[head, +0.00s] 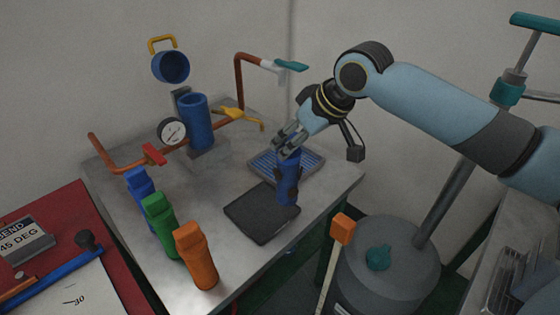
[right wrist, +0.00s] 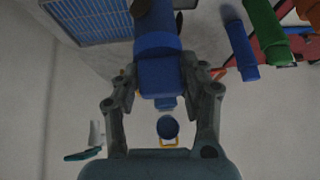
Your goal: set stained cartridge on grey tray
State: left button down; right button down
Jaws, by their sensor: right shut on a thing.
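The stained cartridge (head: 287,190) is blue with dark blotches and stands roughly upright in my right gripper (head: 289,148). The gripper is shut on its top end. In the right wrist view the cartridge (right wrist: 157,45) lies between the two fingers (right wrist: 160,88), with a dark blotch at its side. The dark grey tray (head: 255,220) lies flat on the bench. The cartridge's lower end overlaps the tray's right edge in the head view; I cannot tell whether it touches. My left gripper is not in view.
A blue ribbed panel in a grey frame (head: 312,161) lies behind the cartridge. Blue (head: 138,184), green (head: 160,220) and orange (head: 197,258) bottles line the bench's left front. A blue housing (head: 196,122) with pipes and a gauge (head: 172,132) stands behind.

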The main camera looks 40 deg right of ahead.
aim_at(288, 170)
jog(key=shift+w+a+f, duration=0.25)
jog(key=shift+w+f, duration=0.1)
jog(key=shift+w, duration=0.2)
jog(key=shift+w+a+f, duration=0.25)
jog(key=shift+w+f, duration=0.05)
jog(key=shift+w, duration=0.25)
jog(key=shift+w+f, duration=0.15)
jog(key=shift+f, duration=0.05)
notch_tip(288, 170, down, 4)
jog(key=shift+r+p, duration=0.1)
jog(key=shift+p, duration=0.25)
jog(key=shift+f, duration=0.2)
jog(key=c, duration=0.7)
grip_release()
